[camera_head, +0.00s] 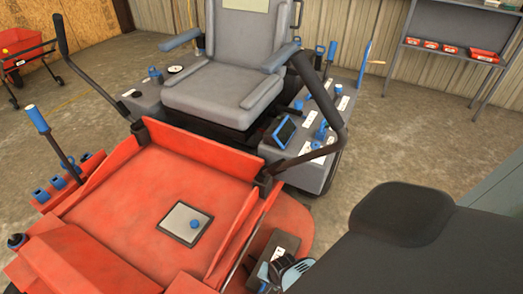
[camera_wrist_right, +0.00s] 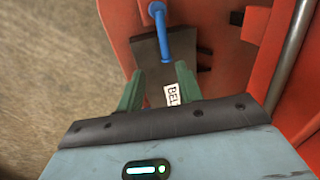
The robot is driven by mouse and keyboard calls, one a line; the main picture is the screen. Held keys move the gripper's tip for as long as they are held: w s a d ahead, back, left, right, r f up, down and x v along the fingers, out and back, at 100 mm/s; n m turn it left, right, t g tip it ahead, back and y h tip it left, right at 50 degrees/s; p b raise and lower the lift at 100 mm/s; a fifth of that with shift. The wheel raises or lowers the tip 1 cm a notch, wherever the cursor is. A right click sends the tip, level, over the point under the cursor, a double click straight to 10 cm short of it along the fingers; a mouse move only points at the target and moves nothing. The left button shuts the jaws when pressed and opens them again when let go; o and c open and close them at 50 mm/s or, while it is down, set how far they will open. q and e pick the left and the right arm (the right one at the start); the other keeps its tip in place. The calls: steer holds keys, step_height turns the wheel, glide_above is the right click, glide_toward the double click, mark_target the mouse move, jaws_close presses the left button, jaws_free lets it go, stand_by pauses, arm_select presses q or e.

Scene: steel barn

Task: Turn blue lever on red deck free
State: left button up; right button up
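A blue lever (camera_wrist_right: 162,35) stands on a dark grey plate (camera_wrist_right: 148,53) at the edge of the red deck (camera_wrist_right: 113,20) in the right wrist view. A white label (camera_wrist_right: 172,95) with black letters, partly hidden, lies below it. My right gripper (camera_wrist_right: 160,70) is open, its two green fingers apart. The lever's near end shows beyond and between the fingertips; I see no grip on it. In the head view the grey plate (camera_head: 284,242) is at the bottom, partly covered by my right wrist. My left gripper is not in view.
The red deck (camera_head: 130,190) carries a grey panel with a blue knob (camera_head: 194,224). A grey seat (camera_head: 225,85) and a side console (camera_head: 335,120) with blue controls stand behind. A metal bar (camera_wrist_right: 289,55) runs close to the right gripper. A shelf stands at back right.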

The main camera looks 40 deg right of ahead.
mark_target(263, 288)
steer(key=shift+w+a+f+m, duration=0.15)
steer(key=shift+w+a+m, duration=0.15)
steer(key=shift+w, duration=0.15)
steer(key=b+x, duration=0.4)
steer(key=x, duration=0.1)
steer(key=shift+s+f+b, duration=0.1)
steer(key=shift+f+b, duration=0.55)
steer(key=shift+f, duration=0.1)
steer(key=shift+w+f+b, duration=0.2)
steer(key=shift+f+b, duration=0.25)
steer(key=shift+w+f, duration=0.1)
steer(key=shift+f, duration=0.05)
steer(key=c, duration=0.7)
jaws_close()
